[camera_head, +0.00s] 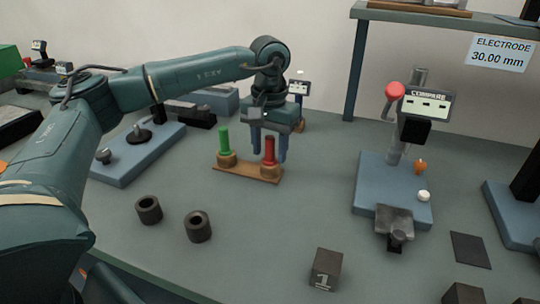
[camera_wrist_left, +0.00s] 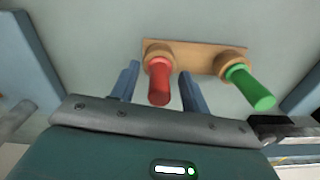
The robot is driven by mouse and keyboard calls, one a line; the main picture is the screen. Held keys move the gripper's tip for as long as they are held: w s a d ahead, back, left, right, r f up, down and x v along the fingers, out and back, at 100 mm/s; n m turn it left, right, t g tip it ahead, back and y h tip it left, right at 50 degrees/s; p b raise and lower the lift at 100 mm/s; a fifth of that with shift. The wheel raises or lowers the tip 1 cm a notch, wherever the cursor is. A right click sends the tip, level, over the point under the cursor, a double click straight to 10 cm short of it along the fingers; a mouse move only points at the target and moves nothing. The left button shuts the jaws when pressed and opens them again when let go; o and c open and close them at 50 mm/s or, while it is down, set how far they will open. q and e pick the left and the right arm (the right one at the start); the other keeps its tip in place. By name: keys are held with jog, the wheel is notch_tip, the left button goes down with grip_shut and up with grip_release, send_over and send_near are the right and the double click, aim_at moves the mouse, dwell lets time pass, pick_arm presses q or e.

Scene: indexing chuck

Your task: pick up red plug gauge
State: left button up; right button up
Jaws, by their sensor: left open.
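The red plug gauge (camera_head: 269,151) stands upright in the right-hand holder of a small wooden stand (camera_head: 240,171). The green plug gauge (camera_head: 224,142) stands in the left-hand holder. My left gripper (camera_head: 269,154) is open, with its fingers pointing down around the red gauge. In the left wrist view the red plug gauge (camera_wrist_left: 160,82) lies between the two blue fingers, with a gap on each side. The green plug gauge (camera_wrist_left: 250,87) is outside the fingers, to the right there. My right gripper is not in view.
Two dark rings (camera_head: 198,227) lie on the grey table in front of the stand. A block marked 1 (camera_head: 326,269) sits near the front. A comparator on a blue base (camera_head: 370,190) stands to the right. The table between stand and comparator is clear.

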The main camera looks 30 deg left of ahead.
pick_arm(q)
grip_shut()
dwell(0.3)
jog(key=shift+r, duration=0.1)
